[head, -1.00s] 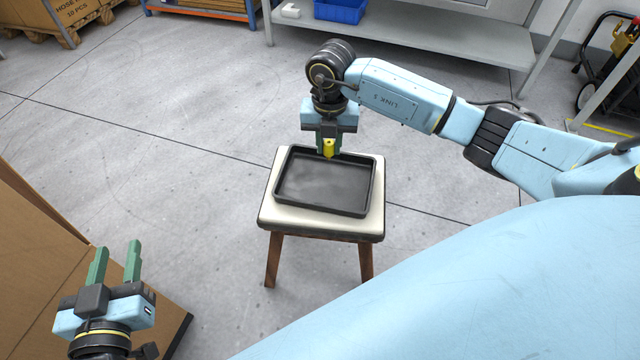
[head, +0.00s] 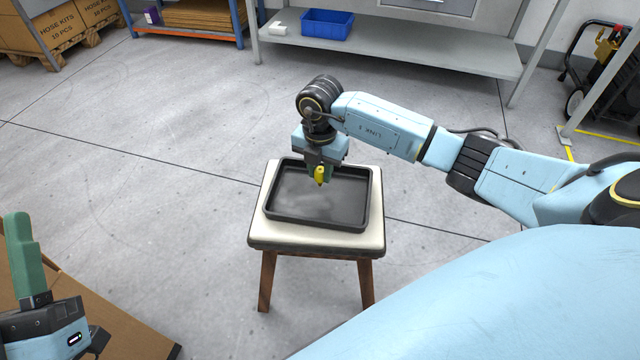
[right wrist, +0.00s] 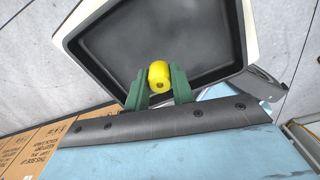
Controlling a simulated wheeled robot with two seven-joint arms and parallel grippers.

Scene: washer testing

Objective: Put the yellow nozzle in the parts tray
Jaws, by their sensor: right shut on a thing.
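The yellow nozzle (head: 320,177) is held between the green fingers of my right gripper (head: 317,172). In the right wrist view the nozzle (right wrist: 159,74) sits between both fingers, its holed end facing the camera. The black parts tray (head: 316,222) lies on a stool with a pale seat and is empty. The nozzle and fingertips are over the far part of the tray; the right wrist view shows the tray floor (right wrist: 200,35) beyond them. My left gripper (head: 10,255) is at the left edge, partly cut off, with one green finger plain and nothing seen in it.
The stool (head: 257,232) stands on open grey floor. Behind, a shelf (head: 420,50) holds a blue bin (head: 328,24). A wheeled cart (head: 600,75) stands at the far right.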

